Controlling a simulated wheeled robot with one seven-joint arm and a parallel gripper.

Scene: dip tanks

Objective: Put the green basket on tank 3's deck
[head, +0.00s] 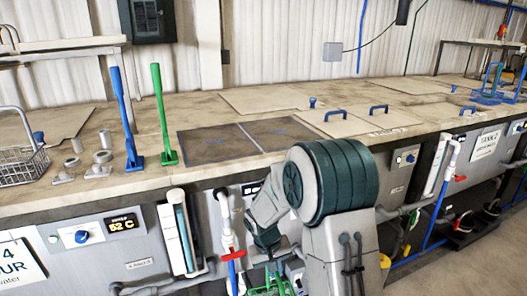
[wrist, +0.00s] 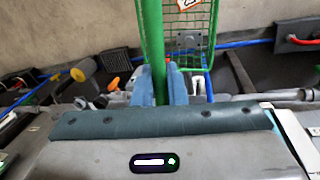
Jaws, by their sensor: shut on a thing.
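The green basket (head: 270,286) shows in the head view at the bottom edge, in front of the tank fronts and below the deck, partly cut off. In the wrist view its green handle bar (wrist: 152,35) stands between my gripper's blue fingers (wrist: 159,82), which are shut on it. Its mesh side (wrist: 195,30) with an orange-and-white tag is just beyond. My gripper (head: 267,255) is partly hidden by my arm in the head view. The deck between the sign ending in 4 and the TANK 2 sign holds two dark panels (head: 240,138); no tank 3 label is readable.
A blue lever (head: 129,120) and a green lever (head: 163,115) stand on the deck left of the panels. A wire basket (head: 22,160) is at far left, a blue basket (head: 490,97) at far right. Pipes (head: 227,225) and control boxes line the tank fronts.

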